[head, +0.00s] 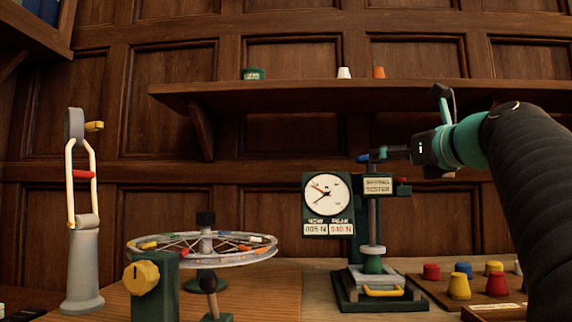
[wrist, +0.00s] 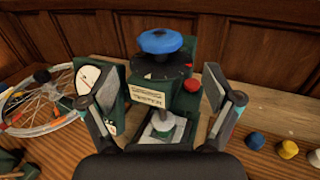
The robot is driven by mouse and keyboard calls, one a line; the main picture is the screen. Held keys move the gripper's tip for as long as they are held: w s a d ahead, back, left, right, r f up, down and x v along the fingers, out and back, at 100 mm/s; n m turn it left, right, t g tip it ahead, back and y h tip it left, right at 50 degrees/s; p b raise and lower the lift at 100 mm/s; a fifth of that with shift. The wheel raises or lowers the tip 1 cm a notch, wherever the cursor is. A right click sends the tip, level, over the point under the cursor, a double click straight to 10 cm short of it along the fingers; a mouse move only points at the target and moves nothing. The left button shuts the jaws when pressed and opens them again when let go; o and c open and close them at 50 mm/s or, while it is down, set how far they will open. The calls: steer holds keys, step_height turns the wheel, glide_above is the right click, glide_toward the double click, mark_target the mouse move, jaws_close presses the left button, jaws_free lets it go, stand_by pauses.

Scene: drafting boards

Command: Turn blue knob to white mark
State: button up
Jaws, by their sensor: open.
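The blue knob (wrist: 160,41) is a round cap on top of the green spring tester (wrist: 150,99), above a black disc (wrist: 160,68). In the head view a sliver of the blue knob (head: 363,159) shows at the fingertips of my gripper (head: 380,153). In the wrist view my gripper (wrist: 162,85) is open, one finger on each side of the tester, with the knob ahead between them. I cannot tell whether a finger touches it. I cannot make out a white mark.
The tester's dial (head: 327,196) is left of its column. A red button (wrist: 192,86) sits beside the knob. A spoked wheel (head: 203,249) and a grey lever stand (head: 82,240) are to the left. Several coloured caps (head: 459,286) stand to the right. A shelf (head: 350,92) runs above.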

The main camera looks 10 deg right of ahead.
mark_target(369, 164)
steer(key=w, duration=0.6)
steer(key=w+a, duration=0.1)
steer(key=w, duration=0.2)
steer(key=c, duration=1.1)
steer(key=shift+c, duration=0.2)
steer(key=shift+n+y+p, duration=0.3)
steer(key=shift+y+p, duration=0.2)
steer(key=shift+p, duration=0.1)
